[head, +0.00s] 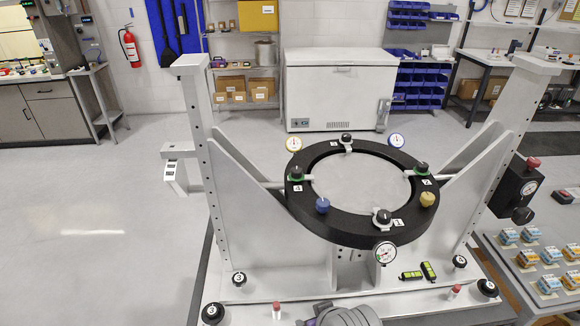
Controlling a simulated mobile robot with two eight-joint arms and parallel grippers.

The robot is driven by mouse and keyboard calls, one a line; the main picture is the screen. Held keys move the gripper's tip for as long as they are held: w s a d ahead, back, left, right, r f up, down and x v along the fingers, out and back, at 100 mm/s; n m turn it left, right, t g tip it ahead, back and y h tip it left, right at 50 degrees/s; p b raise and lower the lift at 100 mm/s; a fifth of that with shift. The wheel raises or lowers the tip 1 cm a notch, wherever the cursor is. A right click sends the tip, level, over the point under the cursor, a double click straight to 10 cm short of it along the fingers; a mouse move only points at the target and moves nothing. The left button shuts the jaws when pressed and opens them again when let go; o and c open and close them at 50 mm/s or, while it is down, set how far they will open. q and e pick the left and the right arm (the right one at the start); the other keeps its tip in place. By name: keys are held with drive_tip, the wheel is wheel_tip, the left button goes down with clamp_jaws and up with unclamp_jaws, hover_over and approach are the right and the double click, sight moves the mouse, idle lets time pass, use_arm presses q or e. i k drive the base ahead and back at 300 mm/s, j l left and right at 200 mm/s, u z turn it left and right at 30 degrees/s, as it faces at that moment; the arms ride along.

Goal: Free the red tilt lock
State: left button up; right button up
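A black ring (350,237) is held between two white uprights of the mirror fixture (205,160). A red knob (533,162) tops a black box (513,186) with a gauge on the right upright. Two small red-topped pins, one front left (276,309) and one front right (455,290), stand on the white base. The frame does not show which red part is the tilt lock. Neither gripper can be made out. A grey rounded part at the bottom centre edge appears to be mine.
Blue (322,205) and yellow (427,199) knobs, black clamps and dials sit on the ring. Numbered black knobs and a green level (411,275) are on the base. A table with small boxes (548,285) stands at right. Floor at left is clear.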

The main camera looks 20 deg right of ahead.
sight(533, 162)
drive_tip(key=z, duration=2.25)
